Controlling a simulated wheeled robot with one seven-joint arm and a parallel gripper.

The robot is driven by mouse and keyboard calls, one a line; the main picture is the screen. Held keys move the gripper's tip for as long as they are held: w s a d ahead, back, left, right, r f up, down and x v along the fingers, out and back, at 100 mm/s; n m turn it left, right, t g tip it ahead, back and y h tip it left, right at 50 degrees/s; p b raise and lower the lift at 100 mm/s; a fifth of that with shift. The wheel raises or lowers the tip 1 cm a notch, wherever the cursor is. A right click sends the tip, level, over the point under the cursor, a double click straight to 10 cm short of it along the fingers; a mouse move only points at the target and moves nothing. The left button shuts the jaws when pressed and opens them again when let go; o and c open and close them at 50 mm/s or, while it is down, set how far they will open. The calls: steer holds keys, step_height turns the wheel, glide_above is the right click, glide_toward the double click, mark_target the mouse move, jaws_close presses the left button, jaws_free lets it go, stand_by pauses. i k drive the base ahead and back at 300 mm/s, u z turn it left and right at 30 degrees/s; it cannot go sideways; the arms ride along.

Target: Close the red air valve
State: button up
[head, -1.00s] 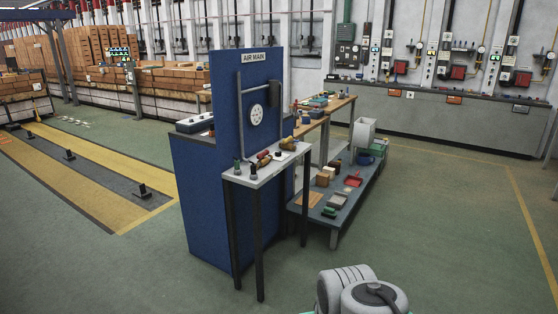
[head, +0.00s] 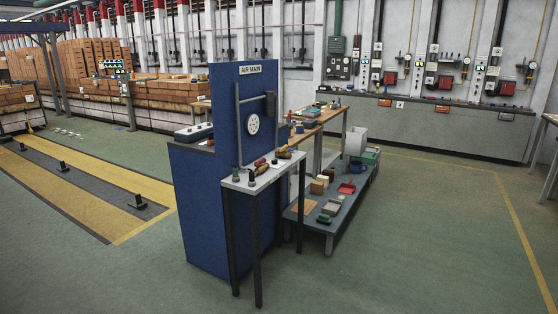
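A blue panel (head: 222,90) labelled AIR MAIN stands in the middle of the head view. A grey pipe (head: 238,125) and a round white gauge (head: 253,124) are on its face. A narrow grey shelf (head: 262,182) on dark legs stands against the panel. A small red part (head: 260,162), which may be the red air valve, shows at the shelf's back edge near the foot of the pipe. It is too small to tell its handle position. My gripper is not in view.
A wooden-topped table (head: 325,116) is behind. Green floor (head: 420,250) is clear in front and to the right.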

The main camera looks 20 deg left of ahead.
mark_target(263, 159)
steer(key=z, duration=0.05)
steer(key=i, duration=0.7)
steer(key=u, duration=0.85)
steer(key=i, duration=0.35)
steer(key=u, duration=0.85)
steer(key=i, duration=2.75)
steer(key=z, duration=0.3)
